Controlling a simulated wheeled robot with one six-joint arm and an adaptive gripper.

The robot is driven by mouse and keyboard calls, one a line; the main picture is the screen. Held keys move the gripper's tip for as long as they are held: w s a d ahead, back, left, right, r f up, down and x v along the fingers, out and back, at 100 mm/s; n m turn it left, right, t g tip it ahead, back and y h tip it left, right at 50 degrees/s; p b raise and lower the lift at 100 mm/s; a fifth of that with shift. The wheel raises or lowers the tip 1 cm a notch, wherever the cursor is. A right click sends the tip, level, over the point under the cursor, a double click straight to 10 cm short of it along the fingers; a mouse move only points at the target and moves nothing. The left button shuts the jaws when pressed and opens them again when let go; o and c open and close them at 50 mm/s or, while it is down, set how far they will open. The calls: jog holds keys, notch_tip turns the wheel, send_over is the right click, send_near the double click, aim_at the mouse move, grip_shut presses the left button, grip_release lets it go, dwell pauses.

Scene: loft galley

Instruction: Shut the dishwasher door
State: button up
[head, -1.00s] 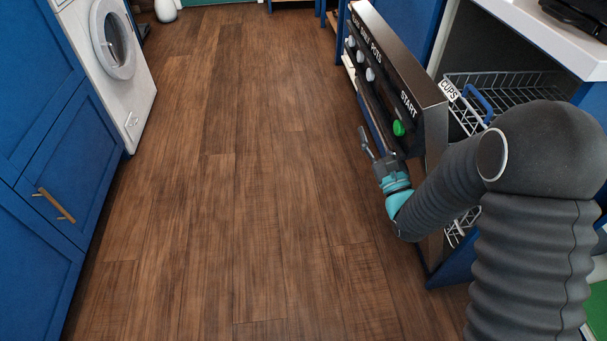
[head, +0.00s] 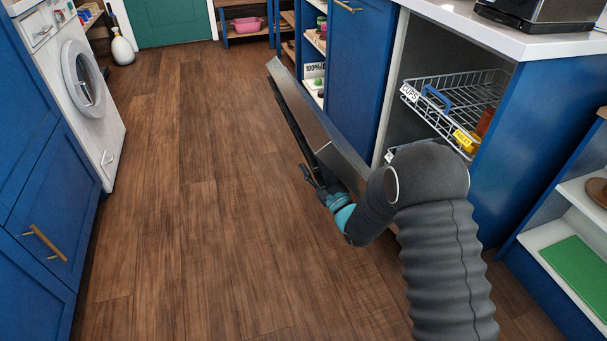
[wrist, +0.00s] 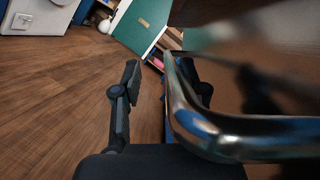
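The dishwasher door (head: 318,118) stands partly open in the head view, tilted out from the blue cabinet over the floor. Its dark metal edge faces up. My gripper (head: 310,180) is low on the outer side of the door, close to it. In the wrist view my gripper (wrist: 160,72) has its fingers apart. A shiny metal handle bar (wrist: 182,110) crosses close in front of the right finger and bends away right. I cannot tell whether it touches. My arm hides the door's lower near end.
The open cavity holds wire racks, the upper rack (head: 465,90) labelled cups. A white counter (head: 475,35) lies above. Open shelves with a green board (head: 578,268) stand at right. The washing machine (head: 85,90) and blue cupboards line the left. The wooden floor (head: 200,200) between is clear.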

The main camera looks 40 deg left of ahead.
jog(key=shift+s+a+f, duration=0.2)
jog(key=shift+s+f, duration=0.05)
jog(key=shift+f, duration=0.05)
